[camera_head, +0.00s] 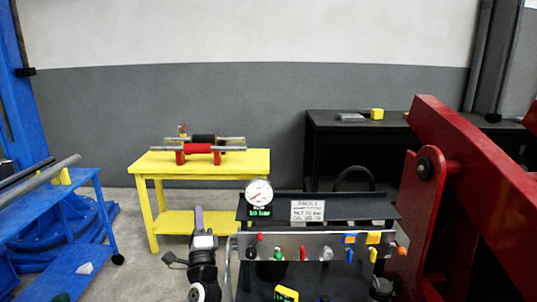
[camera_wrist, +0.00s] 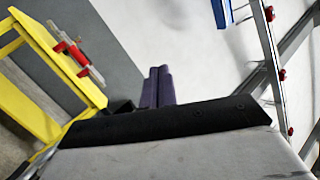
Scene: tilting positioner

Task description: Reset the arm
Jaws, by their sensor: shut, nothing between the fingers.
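My gripper (camera_wrist: 159,72) shows in the wrist view as two purple fingers side by side, shut with nothing between them. In the head view my gripper (camera_head: 199,210) is at the lower middle, pointing away from me. It appears in front of the yellow table (camera_head: 160,163) and to the left of the control panel (camera_head: 320,240). My arm below it is partly cut off by the bottom edge. No object touches the fingers in the wrist view.
The panel carries a gauge (camera_head: 259,192) and several coloured knobs. A red tilting frame (camera_head: 475,180) fills the right side. A blue cart (camera_head: 60,215) stands at the left. A dark bench (camera_head: 350,125) is behind. Some floor shows between cart and yellow table.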

